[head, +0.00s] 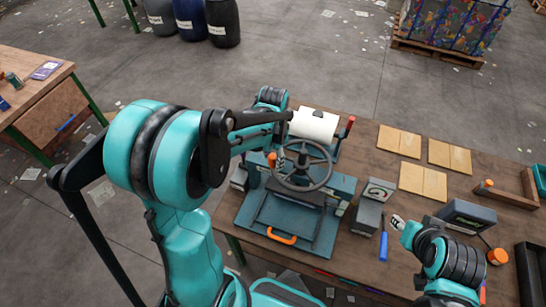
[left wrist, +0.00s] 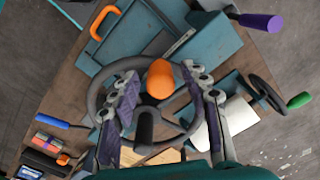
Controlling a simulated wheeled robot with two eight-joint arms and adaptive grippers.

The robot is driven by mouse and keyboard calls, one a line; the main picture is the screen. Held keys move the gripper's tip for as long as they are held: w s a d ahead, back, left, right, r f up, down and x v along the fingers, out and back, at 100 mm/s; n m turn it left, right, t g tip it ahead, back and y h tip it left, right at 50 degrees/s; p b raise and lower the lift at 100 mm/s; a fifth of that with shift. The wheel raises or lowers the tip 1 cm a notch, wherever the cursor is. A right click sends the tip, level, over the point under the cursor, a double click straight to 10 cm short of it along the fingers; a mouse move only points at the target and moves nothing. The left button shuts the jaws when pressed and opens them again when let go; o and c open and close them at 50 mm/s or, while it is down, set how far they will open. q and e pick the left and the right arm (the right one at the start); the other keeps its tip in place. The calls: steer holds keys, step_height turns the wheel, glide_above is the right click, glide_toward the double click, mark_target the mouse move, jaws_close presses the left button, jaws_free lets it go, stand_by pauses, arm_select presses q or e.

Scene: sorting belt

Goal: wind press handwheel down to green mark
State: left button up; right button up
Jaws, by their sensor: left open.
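The press (head: 330,200) is a teal machine on the bench, with a dark spoked handwheel (head: 318,178) on top. An orange knob (head: 272,159) stands at the left of the wheel's rim. My left gripper (head: 281,158) is over the wheel's left side, close to the knob. In the left wrist view its open fingers (left wrist: 160,74) are on either side of the orange knob (left wrist: 160,80), with the handwheel (left wrist: 101,93) behind. I cannot tell whether they touch it. My right gripper (head: 398,222) is at the right, away from the press; its jaws are unclear. I cannot make out a green mark.
A white roll (head: 314,125) with a red-handled crank stands behind the press. A gauge box (head: 370,212) and a blue screwdriver (head: 383,246) are to its right. Wooden panels (head: 423,181) and a dark device (head: 467,216) lie farther right. An orange handle (head: 282,237) is at the front.

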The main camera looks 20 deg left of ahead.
arm_select(q)
jaws_close()
steer(key=shift+w, duration=0.1)
steer(key=shift+w+a, duration=0.1)
